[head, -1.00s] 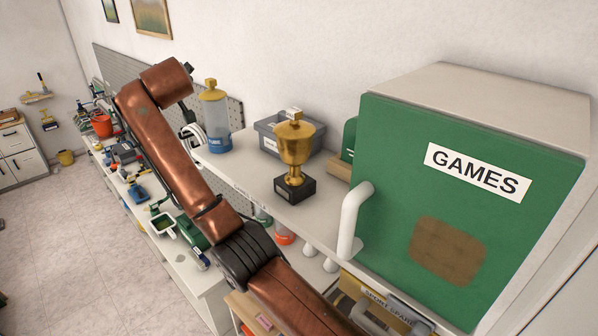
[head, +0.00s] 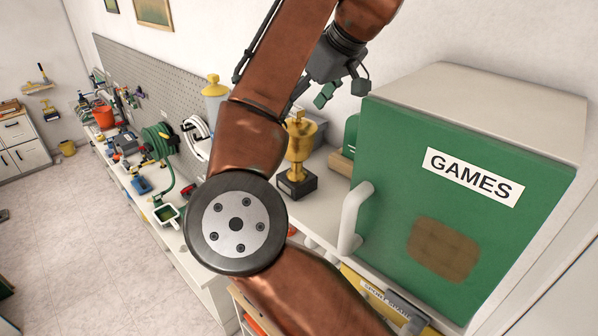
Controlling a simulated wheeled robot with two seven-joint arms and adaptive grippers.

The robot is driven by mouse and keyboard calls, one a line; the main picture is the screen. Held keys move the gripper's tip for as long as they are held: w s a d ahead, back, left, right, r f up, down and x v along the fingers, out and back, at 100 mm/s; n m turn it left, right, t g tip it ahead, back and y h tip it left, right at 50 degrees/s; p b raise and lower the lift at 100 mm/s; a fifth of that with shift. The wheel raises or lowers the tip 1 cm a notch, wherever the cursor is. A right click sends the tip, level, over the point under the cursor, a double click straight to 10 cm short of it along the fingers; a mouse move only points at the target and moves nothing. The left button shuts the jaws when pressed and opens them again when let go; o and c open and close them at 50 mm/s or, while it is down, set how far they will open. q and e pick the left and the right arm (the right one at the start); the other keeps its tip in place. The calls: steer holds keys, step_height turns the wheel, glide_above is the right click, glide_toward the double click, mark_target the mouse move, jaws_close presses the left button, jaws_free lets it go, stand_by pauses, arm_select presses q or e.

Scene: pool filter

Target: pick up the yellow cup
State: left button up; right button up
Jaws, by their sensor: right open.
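The yellow cup is a gold trophy cup (head: 300,143) standing upright on a square black base (head: 297,184) on the white shelf, left of the green cabinet. My right gripper (head: 342,93) hangs above and a little to the right of the cup in the picture, fingers apart and empty. It appears clear of the cup. My right arm covers part of the shelf left of the cup. My left gripper is not in view.
The green GAMES cabinet door (head: 430,190) with its white handle (head: 352,217) stands close on the right. A yellow-topped bottle (head: 214,90) is partly hidden behind my arm. A grey bin behind the cup is mostly hidden. The wall is behind.

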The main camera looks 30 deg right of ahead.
mark_target(297, 161)
steer(key=shift+a+f, duration=0.15)
steer(key=shift+f, duration=0.3)
steer(key=p+x, duration=0.1)
steer(key=x, duration=0.3)
steer(key=p+x, duration=0.1)
steer(key=x, duration=0.1)
steer(key=shift+s+a+p, duration=0.2)
steer(key=shift+a+p, duration=0.1)
steer(key=shift+a, duration=0.05)
steer(key=shift+w+f, duration=0.2)
steer(key=shift+f, duration=0.15)
steer(key=shift+r, duration=0.1)
jaws_close()
